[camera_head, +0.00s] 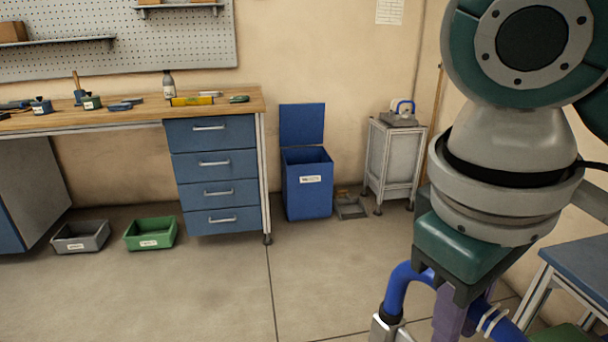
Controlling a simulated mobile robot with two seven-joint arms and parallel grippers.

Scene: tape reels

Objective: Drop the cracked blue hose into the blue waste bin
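The blue hose (397,288) is at the bottom right, close to the camera. It is bent in an arch, with a metal fitting at its left end and pale bands on its right part. My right gripper (455,318) points down over it and appears shut on it; the finger hides the hose's middle, and the frame cuts off the lower parts. I cannot make out a crack. The blue waste bin (307,198) stands on the floor against the back wall, left of and beyond the gripper. Its lid is raised and its top is open. My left gripper is not in view.
A wooden workbench (130,114) with blue drawers stands left of the bin. A grey cabinet (391,163) stands to its right, with a low grey tray (351,208) between. Grey (80,238) and green (150,235) crates sit under the bench. The middle floor is clear.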

